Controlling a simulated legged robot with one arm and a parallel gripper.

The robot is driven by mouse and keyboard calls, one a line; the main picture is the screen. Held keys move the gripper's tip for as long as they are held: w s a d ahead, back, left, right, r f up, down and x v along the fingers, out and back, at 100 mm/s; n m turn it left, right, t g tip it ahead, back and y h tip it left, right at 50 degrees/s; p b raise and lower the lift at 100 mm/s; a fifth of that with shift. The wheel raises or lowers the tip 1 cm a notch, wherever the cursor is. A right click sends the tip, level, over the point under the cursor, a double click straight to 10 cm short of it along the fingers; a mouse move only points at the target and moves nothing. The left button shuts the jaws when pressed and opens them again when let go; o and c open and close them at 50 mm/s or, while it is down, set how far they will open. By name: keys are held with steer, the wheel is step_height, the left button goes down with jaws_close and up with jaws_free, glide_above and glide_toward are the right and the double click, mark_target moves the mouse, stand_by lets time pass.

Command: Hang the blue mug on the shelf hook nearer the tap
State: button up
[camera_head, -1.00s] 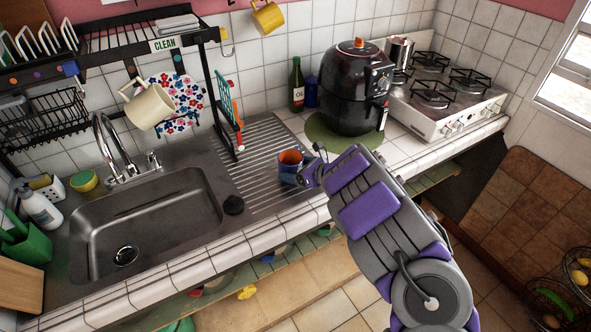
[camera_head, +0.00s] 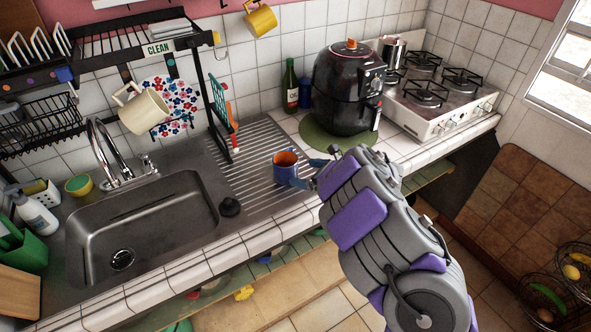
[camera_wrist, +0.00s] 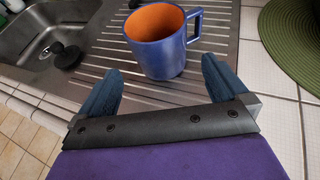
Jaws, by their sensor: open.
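The blue mug (camera_head: 284,172) with an orange inside stands upright on the ribbed steel drainboard. In the wrist view the mug (camera_wrist: 157,48) sits just beyond my fingertips, with its handle on the right. My gripper (camera_head: 309,173) is open beside the mug, on its right in the head view. In the wrist view the two blue fingers of the gripper (camera_wrist: 161,72) are spread, with nothing between them. The tap (camera_head: 104,155) stands behind the sink. A cream mug (camera_head: 143,112) hangs below the shelf near the tap.
A yellow mug (camera_head: 261,20) hangs at the wall. A black air fryer (camera_head: 347,88) on a green mat (camera_head: 310,132), an oil bottle (camera_head: 291,86) and a stove (camera_head: 440,95) stand to the right. A black stopper (camera_head: 229,207) lies beside the sink (camera_head: 150,225). Utensils (camera_head: 222,110) hang from the shelf's side.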

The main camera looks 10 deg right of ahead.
steer(key=v, duration=0.4)
steer(key=shift+s+d+r, duration=0.15)
steer(key=shift+s+d, duration=0.1)
steer(key=shift+s, duration=0.05)
